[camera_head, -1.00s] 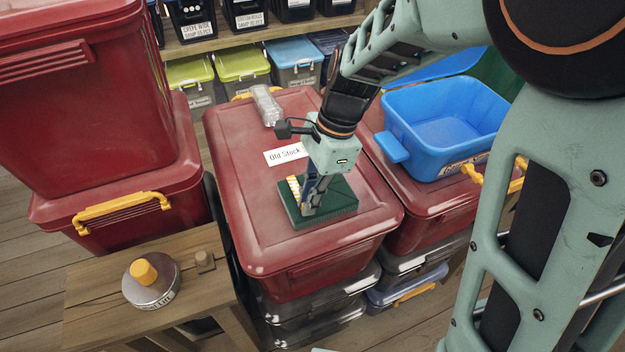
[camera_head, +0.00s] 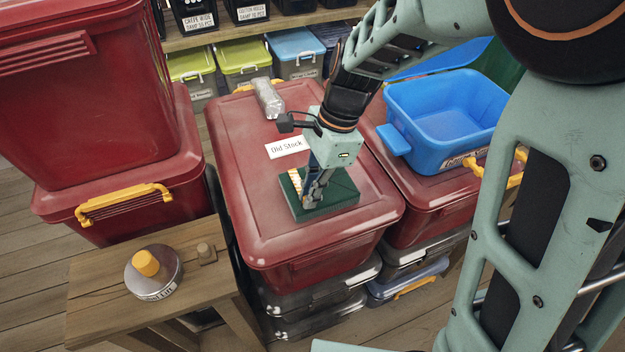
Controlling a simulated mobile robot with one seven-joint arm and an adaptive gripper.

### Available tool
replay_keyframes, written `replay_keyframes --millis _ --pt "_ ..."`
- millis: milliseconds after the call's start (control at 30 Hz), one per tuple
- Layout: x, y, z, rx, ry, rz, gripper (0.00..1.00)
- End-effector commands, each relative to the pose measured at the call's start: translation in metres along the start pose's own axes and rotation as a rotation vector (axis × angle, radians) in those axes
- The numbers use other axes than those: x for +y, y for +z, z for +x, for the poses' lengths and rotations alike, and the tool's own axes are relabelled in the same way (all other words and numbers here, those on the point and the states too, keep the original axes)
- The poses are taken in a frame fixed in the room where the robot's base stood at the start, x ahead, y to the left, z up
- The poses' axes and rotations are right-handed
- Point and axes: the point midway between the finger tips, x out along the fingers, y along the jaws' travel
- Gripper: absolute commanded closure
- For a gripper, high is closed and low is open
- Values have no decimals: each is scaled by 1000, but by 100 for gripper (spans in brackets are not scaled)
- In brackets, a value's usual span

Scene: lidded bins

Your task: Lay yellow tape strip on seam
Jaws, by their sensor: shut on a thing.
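A dark green block (camera_head: 338,193) lies on the lid of the middle red bin (camera_head: 250,215). Pale yellow tape strips (camera_head: 295,181) show along its left side, partly hidden by my gripper. My gripper (camera_head: 311,203) points down over the block with its fingertips low at the top of it. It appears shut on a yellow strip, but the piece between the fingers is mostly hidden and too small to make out. I cannot tell which line is the seam.
A white "Old Stock" label (camera_head: 286,148) and a clear roll or bottle (camera_head: 267,98) lie on the same lid. An open blue bin (camera_head: 440,120) stands at right. Stacked red bins (camera_head: 90,110) rise at left.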

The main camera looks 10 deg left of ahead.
Motion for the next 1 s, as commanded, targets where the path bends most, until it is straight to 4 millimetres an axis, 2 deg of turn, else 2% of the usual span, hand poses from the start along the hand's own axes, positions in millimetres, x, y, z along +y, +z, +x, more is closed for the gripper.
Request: replay_keyframes --millis 467,500,633,1000 --pt "0 0 0 0 0 0 100" --pt "0 0 0 0 0 0 88" --pt "0 0 0 0 0 0 73" --pt "0 0 -4 0 -1 0 72"
